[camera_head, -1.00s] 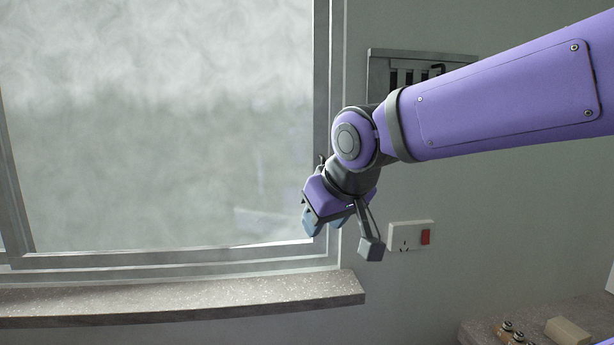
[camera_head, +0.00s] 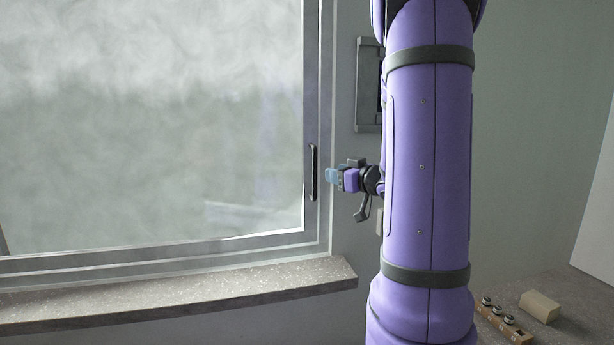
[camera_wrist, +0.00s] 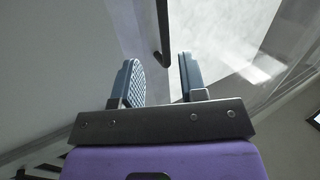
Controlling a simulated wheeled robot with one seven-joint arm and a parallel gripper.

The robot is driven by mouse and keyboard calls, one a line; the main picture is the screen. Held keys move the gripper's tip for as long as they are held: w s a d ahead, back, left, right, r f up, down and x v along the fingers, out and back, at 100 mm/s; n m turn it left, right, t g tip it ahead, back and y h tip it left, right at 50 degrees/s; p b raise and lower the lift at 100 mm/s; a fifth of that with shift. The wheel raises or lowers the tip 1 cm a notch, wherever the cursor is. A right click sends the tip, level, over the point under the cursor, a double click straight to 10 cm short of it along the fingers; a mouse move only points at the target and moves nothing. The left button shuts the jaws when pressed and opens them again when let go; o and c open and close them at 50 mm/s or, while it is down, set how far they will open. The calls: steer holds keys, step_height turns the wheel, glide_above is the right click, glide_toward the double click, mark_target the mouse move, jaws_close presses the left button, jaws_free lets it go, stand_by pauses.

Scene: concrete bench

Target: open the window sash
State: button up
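The window sash (camera_head: 311,80) is a grey frame around a large misty pane, standing in the outer frame. Its dark vertical bar handle (camera_head: 313,172) is on the right stile. My gripper (camera_head: 330,175) is just right of the handle, at about its height, with the blue fingers pointing left. In the wrist view my gripper (camera_wrist: 162,78) is open and empty. The handle (camera_wrist: 162,35) shows there beyond the fingertips, in line with the gap between the fingers and apart from both. My arm covers part of the wall on the right.
A stone sill (camera_head: 180,297) runs below the window. A grey wall fixture (camera_head: 367,85) is on the wall right of the window. A bench corner at lower right holds a beige block (camera_head: 540,306) and a wooden strip with knobs (camera_head: 503,322).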

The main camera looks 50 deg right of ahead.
steer(key=shift+s+f+y, duration=0.9)
steer(key=shift+f+y, duration=0.1)
glide_above(314, 196)
steer(key=shift+w+d+n+t, duration=0.2)
steer(key=shift+d+n+t, duration=0.1)
steer(key=shift+t, duration=0.1)
jaws_close()
